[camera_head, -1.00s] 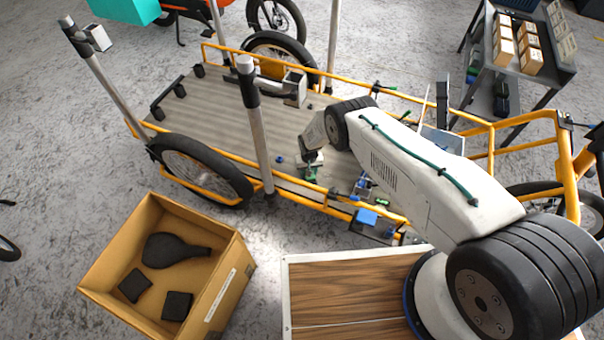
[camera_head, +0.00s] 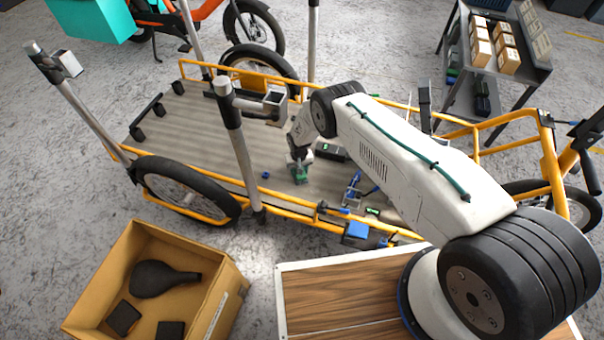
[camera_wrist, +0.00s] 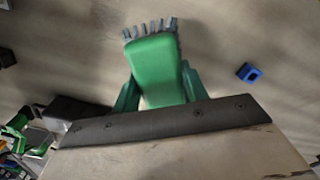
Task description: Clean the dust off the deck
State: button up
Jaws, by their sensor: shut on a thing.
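The deck (camera_head: 200,125) is the grey, ribbed wooden bed of a cargo bike with a yellow frame. My gripper (camera_head: 299,168) is over the deck's near middle part, pointing down. It is shut on a green brush (camera_wrist: 158,65) with grey bristles, which the wrist view shows between the two green fingers (camera_wrist: 158,88). In the head view the brush (camera_head: 301,178) is low at the deck surface; whether the bristles touch it I cannot tell. I cannot clearly make out dust; the deck looks brownish grey in the wrist view.
A small blue part (camera_wrist: 248,72) lies on the deck beside the brush. A black case (camera_head: 329,151) and clutter (camera_head: 358,190) lie to the right. Posts (camera_head: 240,150) and yellow rails border the deck. A cardboard box (camera_head: 222,290) stands on the floor at front left.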

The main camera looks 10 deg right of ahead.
jog(key=shift+r, duration=1.9)
